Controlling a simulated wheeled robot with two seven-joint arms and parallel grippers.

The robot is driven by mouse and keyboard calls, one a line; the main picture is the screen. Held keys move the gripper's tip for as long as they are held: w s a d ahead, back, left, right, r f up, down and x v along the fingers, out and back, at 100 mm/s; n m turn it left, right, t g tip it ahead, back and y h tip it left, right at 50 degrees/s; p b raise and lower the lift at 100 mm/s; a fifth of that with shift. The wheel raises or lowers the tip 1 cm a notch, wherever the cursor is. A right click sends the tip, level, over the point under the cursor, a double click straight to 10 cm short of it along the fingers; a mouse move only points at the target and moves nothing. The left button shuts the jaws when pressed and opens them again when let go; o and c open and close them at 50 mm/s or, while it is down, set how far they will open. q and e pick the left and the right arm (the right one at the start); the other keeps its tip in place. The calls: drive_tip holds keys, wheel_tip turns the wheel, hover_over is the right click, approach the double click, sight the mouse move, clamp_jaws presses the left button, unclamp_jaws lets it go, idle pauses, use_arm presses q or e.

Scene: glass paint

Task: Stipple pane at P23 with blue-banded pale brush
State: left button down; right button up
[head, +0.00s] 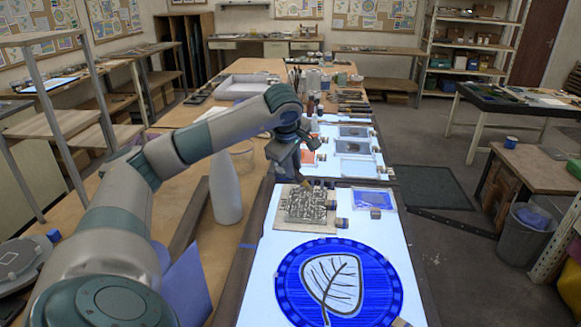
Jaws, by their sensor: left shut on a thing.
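My left gripper (296,168) points down over the lit table, just beyond a grey speckled pane (306,206) on a tan board. It is shut on a thin brush, whose lower end (305,182) shows just above the far edge of that pane. The hand hides most of the brush, and no blue band can be made out. I cannot tell whether the brush touches anything. A small blue pane (373,198) lies to the right. No P23 label is readable.
A round blue pane with a pale leaf (338,280) lies at the front of the light table (262,262). A white bottle (224,188) stands left of it. More small grey panes (354,147) lie behind, with brushes and jars (325,83) farther back.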

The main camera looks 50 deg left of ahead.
use_arm(q)
drive_tip(key=shift+r, duration=0.2)
drive_tip(key=shift+r+p, duration=1.75)
drive_tip(key=shift+r, duration=0.3)
drive_tip(key=shift+f, duration=0.1)
